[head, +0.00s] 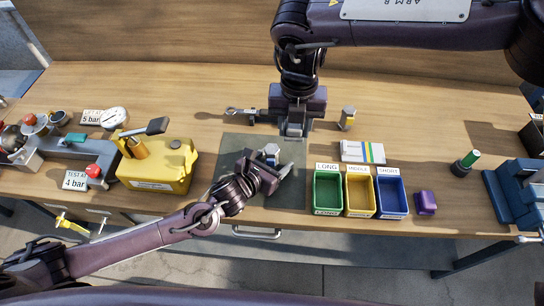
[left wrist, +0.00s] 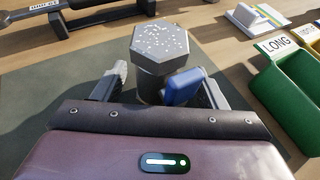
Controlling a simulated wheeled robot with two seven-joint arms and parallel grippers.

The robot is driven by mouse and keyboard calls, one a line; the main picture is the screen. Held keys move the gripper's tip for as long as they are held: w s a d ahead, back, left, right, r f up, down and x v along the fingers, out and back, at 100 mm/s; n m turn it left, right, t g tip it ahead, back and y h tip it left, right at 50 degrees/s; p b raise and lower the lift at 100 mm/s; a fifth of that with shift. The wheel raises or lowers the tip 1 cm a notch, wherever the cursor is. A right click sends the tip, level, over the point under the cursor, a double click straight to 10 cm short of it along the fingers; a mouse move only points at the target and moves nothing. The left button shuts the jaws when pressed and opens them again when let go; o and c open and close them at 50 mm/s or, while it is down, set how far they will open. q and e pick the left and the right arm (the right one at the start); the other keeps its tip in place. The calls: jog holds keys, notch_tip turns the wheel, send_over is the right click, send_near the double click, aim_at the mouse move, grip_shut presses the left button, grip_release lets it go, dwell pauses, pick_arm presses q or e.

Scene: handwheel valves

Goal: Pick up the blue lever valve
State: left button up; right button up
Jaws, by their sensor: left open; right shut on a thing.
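The blue lever valve (left wrist: 158,50) stands upright on the dark green mat (head: 236,145). It has a hexagonal grey top, a dark round body and a blue lever on its right side in the left wrist view. Its top also shows in the head view (head: 271,149). My left gripper (head: 269,163) is open, with one finger on each side of the valve body; contact cannot be told. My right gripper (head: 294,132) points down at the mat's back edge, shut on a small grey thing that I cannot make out.
Green (head: 327,208), yellow (head: 358,211) and blue (head: 391,211) bins stand right of the mat. A yellow valve unit (head: 170,170) stands left. A wrench-like tool (head: 240,112) lies behind the mat. A blue vise (head: 515,195) is at the far right.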

aim_at(270, 153)
pick_arm(q)
jog(key=shift+s+a, duration=0.1)
jog(key=c, duration=1.2)
jog(key=shift+r, duration=0.55)
notch_tip(270, 153, up, 2)
jog(key=shift+r, duration=0.15)
jog(key=s+a, duration=0.2)
jog(key=s, duration=0.3)
jog(key=s+a, duration=0.3)
jog(key=s, duration=0.2)
jog(key=s+a, duration=0.3)
jog(key=s, duration=0.1)
jog(key=shift+s+a, duration=0.25)
jog(key=shift+s, duration=0.15)
jog(key=w+d, duration=0.2)
jog(key=w, duration=0.2)
jog(key=w+d+r, duration=0.1)
jog(key=w+d, duration=0.2)
jog(key=w, duration=0.2)
jog(key=w+d, duration=0.3)
jog(key=w, duration=0.2)
jog(key=shift+w+d+r, duration=0.1)
jog(key=shift+w+r, duration=0.1)
jog(key=shift+w+d+r, duration=0.15)
jog(key=shift+w+d, duration=0.1)
jog(key=shift+w, duration=0.05)
